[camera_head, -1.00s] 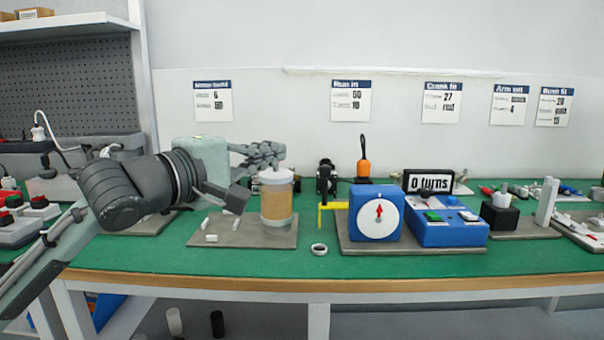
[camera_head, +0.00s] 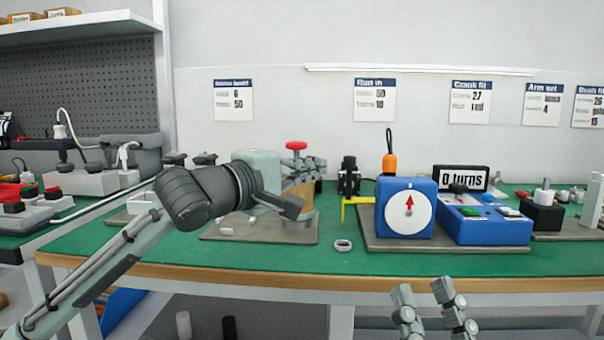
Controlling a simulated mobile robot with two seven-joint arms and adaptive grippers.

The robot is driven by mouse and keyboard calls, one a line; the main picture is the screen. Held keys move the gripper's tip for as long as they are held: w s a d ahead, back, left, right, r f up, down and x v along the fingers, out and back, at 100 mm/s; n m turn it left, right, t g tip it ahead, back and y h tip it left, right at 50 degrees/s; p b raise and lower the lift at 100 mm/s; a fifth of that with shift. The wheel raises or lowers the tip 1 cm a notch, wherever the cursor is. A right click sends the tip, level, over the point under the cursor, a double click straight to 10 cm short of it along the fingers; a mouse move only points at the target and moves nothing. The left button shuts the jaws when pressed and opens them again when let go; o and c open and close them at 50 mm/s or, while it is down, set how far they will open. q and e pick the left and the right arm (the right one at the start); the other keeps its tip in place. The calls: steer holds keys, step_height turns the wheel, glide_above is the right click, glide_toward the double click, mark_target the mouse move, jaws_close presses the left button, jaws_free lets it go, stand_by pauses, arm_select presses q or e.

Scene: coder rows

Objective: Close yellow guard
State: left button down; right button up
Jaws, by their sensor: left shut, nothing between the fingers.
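A yellow bar (camera_head: 355,201) with a bent-down end stands out from the left side of a blue box (camera_head: 408,207) with a white dial and red pointer. An amber cylinder (camera_head: 303,193) stands on a grey plate to the left, partly hidden by my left arm; I cannot tell which is the guard. My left gripper (camera_head: 310,168) is shut and empty, its fingers pointing right at the height of the cylinder's top. I cannot tell if it touches the cylinder. My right gripper (camera_head: 431,303) is at the bottom edge, fingers apart, in front of the table.
A red knob (camera_head: 296,146) shows behind my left gripper. A blue control box (camera_head: 482,222) with a turns display (camera_head: 461,179) stands to the right. The green tabletop is clear along its front.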

mark_target(348, 160)
arm_select(q)
steer(key=shift+x, duration=2.4)
arm_select(e)
steer(key=shift+s+d+r, duration=0.15)
steer(key=shift+s+r, duration=0.1)
